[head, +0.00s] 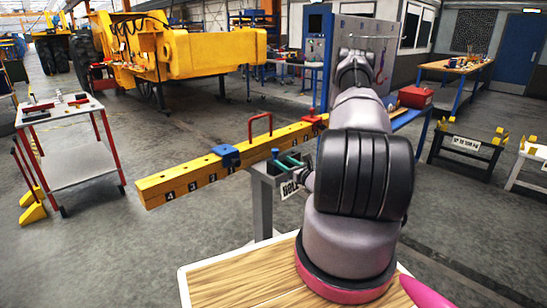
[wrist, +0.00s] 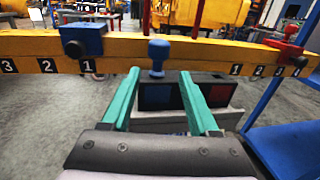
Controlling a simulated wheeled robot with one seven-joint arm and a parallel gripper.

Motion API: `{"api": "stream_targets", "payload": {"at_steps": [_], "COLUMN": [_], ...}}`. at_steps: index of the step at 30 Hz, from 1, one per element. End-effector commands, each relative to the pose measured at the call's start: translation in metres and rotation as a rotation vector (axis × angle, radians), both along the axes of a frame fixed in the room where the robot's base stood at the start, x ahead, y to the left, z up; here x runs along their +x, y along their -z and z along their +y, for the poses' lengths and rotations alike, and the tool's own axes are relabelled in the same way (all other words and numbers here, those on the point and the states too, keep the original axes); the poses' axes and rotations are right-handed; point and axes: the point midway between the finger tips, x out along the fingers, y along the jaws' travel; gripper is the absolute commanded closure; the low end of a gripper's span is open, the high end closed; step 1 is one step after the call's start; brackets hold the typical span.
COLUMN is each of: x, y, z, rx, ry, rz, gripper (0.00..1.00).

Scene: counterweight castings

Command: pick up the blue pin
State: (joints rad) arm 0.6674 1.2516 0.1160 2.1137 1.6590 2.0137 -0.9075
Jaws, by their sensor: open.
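The blue pin (wrist: 158,52) has a round knob on a narrower stem and stands upright in front of the yellow beam in the wrist view. It shows small near the stand in the head view (head: 276,153). My gripper (wrist: 160,74) has two teal fingers, spread apart and empty. The pin appears between and just beyond the fingertips, with a gap visible on each side. Whether the fingertips reach level with it, I cannot tell. In the head view my gripper (head: 285,160) is partly hidden by my arm.
The yellow beam (head: 180,180) with numbers crosses behind the pin. It bears a blue slider (wrist: 83,42), a red slider (wrist: 284,51) and a red handle (head: 260,125). A grey stand (head: 262,205) is below. A panel with blue and red squares (wrist: 187,95) sits behind my fingers.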

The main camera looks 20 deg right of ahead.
Motion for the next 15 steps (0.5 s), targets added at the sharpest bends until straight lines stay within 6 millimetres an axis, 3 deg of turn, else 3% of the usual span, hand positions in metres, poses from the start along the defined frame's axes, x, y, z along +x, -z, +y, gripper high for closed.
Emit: {"api": "stream_targets", "payload": {"at_steps": [3, 15], "x": [0.021, 0.063], "y": [-0.002, -0.003], "z": [0.005, 0.016], "rx": [-0.002, -0.002], "ry": [-0.005, -0.007], "rz": [-0.003, -0.003], "gripper": [0.39, 0.39]}}
